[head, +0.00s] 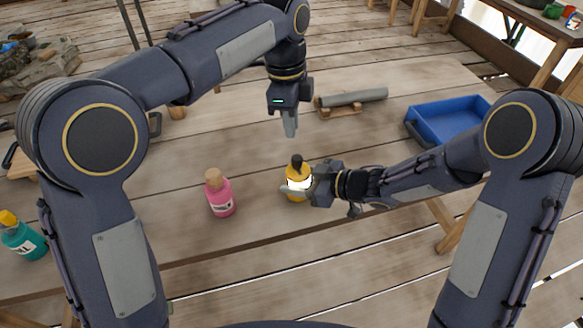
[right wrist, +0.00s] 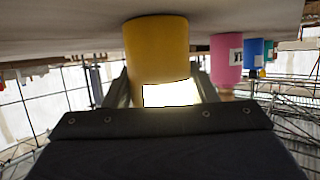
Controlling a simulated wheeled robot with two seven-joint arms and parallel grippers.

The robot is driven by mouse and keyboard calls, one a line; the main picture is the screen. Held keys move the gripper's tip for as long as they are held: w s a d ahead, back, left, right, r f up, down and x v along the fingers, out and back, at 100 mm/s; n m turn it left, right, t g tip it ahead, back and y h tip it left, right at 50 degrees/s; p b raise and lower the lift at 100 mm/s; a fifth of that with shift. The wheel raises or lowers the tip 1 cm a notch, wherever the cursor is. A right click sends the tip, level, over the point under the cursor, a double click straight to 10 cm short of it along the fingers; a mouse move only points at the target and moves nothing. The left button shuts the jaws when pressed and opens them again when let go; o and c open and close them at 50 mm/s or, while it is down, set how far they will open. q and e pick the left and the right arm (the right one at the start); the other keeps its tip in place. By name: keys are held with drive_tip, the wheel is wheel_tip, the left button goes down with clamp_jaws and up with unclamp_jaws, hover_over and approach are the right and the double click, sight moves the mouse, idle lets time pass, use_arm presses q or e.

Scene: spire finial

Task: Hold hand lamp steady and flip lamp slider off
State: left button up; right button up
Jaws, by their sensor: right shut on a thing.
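The hand lamp (head: 298,170) is yellow with a dark top and a bright, lit white panel, and stands upright on the table. My right gripper (head: 297,189) is shut on it from the right, low on its body. In the right wrist view the lamp (right wrist: 156,50) sits between the two fingers, with its lit panel toward the palm. My left gripper (head: 290,125) points down above the table, behind the lamp and apart from it. Its fingers overlap in one narrow shape, so their opening is unclear. The slider cannot be made out.
A pink bottle (head: 221,196) with a cork-coloured cap stands left of the lamp. A teal bottle (head: 22,238) is at the far left. A grey cylinder (head: 355,97) lies on a wooden rest behind. A blue tray (head: 450,120) is at the back right. Table between lamp and cylinder is clear.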

sight(297, 162)
use_arm(q)
drive_tip(key=a+n+h, duration=0.2)
drive_tip(key=a+n, duration=0.2)
drive_tip(key=a+f+n+t+h, duration=0.1)
drive_tip(key=a+n+h, duration=0.1)
drive_tip(key=a+n, duration=0.1)
drive_tip(key=a+n+h, duration=0.2)
drive_tip(key=a+n, duration=0.2)
drive_tip(key=n, duration=0.2)
drive_tip(key=shift+w+a+f+t, duration=0.25)
drive_tip(key=shift+w+a+t, duration=0.05)
drive_tip(key=shift+w, duration=0.05)
clamp_jaws()
drive_tip(key=shift+a+n, duration=0.35)
drive_tip(key=shift+n, duration=0.25)
drive_tip(key=d+f, duration=0.8)
drive_tip(key=d, duration=0.1)
drive_tip(key=shift+d, duration=0.25)
drive_tip(key=shift+s, duration=0.1)
